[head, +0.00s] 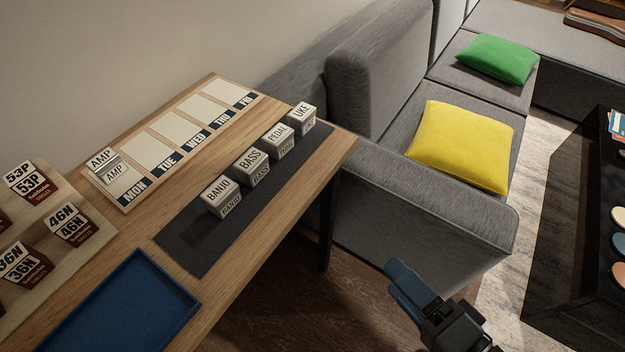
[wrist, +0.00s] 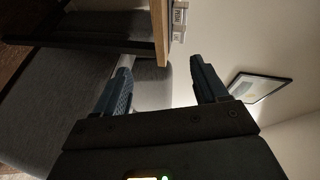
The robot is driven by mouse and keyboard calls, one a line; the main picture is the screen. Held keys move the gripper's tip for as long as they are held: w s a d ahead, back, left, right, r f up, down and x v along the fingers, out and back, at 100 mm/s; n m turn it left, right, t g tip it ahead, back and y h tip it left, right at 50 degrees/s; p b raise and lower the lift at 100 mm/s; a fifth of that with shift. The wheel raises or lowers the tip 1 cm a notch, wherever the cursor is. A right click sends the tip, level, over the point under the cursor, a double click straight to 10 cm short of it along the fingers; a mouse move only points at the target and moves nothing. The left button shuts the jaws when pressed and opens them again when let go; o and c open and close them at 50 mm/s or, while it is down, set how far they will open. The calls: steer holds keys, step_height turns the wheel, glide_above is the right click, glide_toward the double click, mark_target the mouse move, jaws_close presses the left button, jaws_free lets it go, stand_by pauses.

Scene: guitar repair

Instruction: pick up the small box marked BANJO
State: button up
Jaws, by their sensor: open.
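The small white box marked BANJO (head: 219,196) stands on a dark grey mat (head: 190,249) on the wooden table, nearest of a row of similar boxes. My gripper (head: 392,268) is right of the table and in front of the sofa arm, well apart from the box. In the wrist view the two blue fingers of my gripper (wrist: 160,85) stand wide apart with nothing between them. The wrist view shows the table edge (wrist: 160,30) and small white boxes at the top; I cannot tell if BANJO is among them.
Boxes marked BASS (head: 251,167), PEDAL (head: 278,140) and UKE (head: 302,118) stand behind BANJO. A weekday board (head: 146,192) holds an AMP box (head: 112,170) at MON. A blue tray (head: 122,312) lies in front. The sofa arm (head: 430,215) is close to the table's right side.

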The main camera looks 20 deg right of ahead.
steer(key=w+a+f+m+y, duration=0.1)
steer(key=w+a+m+y, duration=0.2)
steer(key=w+a+m, duration=0.45)
steer(key=m+y+b, duration=0.1)
steer(key=m+y, duration=0.3)
steer(key=m, duration=0.4)
glide_toward(226, 194)
steer(key=shift+r+x, duration=0.15)
steer(key=shift+x, duration=0.45)
steer(key=shift+r+x, duration=0.15)
steer(key=shift+x, duration=1.65)
steer(key=shift+f+p+x, duration=0.15)
steer(key=shift+f+x, duration=0.05)
steer(key=shift+x, duration=1.1)
steer(key=shift+f+p+x, duration=0.15)
steer(key=shift+f+x, duration=0.05)
steer(key=shift+x, duration=1.15)
steer(key=shift+c, duration=0.3)
steer(key=c, duration=0.7)
steer(key=shift+r, duration=0.1)
